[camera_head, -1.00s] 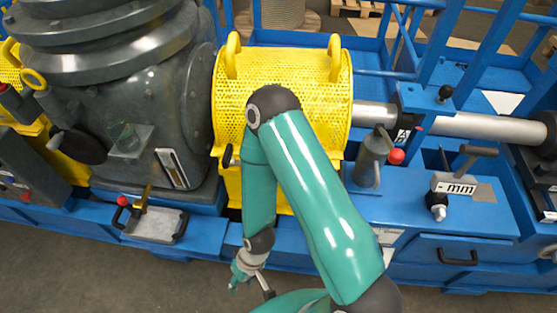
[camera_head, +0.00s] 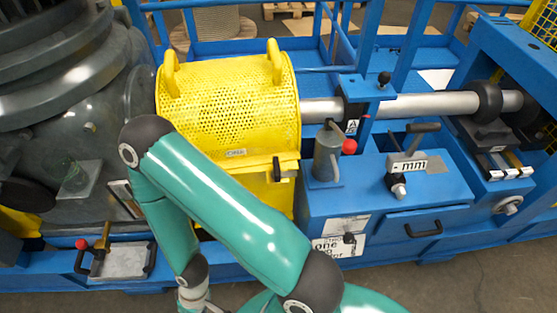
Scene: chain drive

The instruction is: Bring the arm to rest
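My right arm (camera_head: 230,205) enters from the bottom, right of centre. It rises to a bent joint at the left, in front of the dark grey machine, then folds back down toward the bottom edge. My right gripper (camera_head: 196,303) shows only in part at the bottom edge, below the wrist. Its fingertips are cut off, so I cannot tell whether it is open or shut. I see nothing held in it. My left arm and gripper are not in view.
A yellow perforated guard (camera_head: 225,105) stands behind the arm. A dark grey machine (camera_head: 90,120) is at left. A blue bench (camera_head: 440,195) with a grey cylinder (camera_head: 326,155), an "mm" block (camera_head: 408,165) and a drawer handle (camera_head: 423,229) is at right. Bare floor (camera_head: 440,285) shows at bottom right.

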